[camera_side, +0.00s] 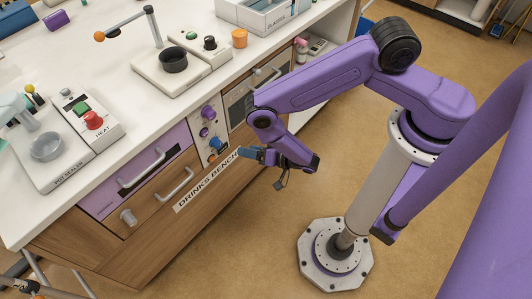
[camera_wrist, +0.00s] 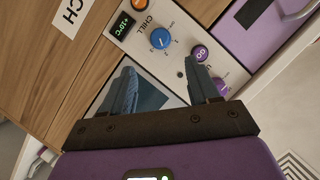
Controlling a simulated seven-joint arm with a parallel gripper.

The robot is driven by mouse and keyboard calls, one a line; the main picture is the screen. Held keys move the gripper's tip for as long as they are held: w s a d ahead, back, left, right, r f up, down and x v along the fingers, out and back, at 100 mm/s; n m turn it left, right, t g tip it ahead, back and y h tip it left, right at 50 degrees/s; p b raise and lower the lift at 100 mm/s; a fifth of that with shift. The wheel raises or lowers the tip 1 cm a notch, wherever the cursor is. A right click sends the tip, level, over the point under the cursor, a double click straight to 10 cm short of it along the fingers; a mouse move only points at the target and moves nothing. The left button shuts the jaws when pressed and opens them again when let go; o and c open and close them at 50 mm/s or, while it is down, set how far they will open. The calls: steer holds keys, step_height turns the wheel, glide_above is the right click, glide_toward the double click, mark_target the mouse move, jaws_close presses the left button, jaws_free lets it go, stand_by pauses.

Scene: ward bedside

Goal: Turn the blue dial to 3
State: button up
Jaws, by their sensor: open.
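The blue dial (camera_wrist: 160,39) is on a light control panel (camera_wrist: 182,20) on the bench front, beside the word CHILL, with small marks around it. A pale pointer mark shows on its face, but I cannot read which number it points at. In the side view the dial (camera_side: 215,143) is partly visible, just left of my gripper (camera_side: 243,152). In the wrist view my gripper (camera_wrist: 158,74) is open and empty. Its two dark fingers point towards the panel, with the dial beyond and between their tips. The fingers appear apart from the dial.
Near the dial are a purple GO button (camera_wrist: 200,52), a purple knob (camera_wrist: 221,86), a green +10°C display (camera_wrist: 122,25) and an orange button (camera_wrist: 140,3). A drawer handle (camera_side: 176,184) juts out to the left.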

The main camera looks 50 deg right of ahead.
steer(key=shift+v, duration=2.55)
steer(key=shift+r, duration=0.1)
steer(key=n+g+h, duration=0.1)
steer(key=n+g, duration=0.4)
steer(key=g, duration=0.5)
glide_toward(220, 144)
steer(key=x, duration=0.9)
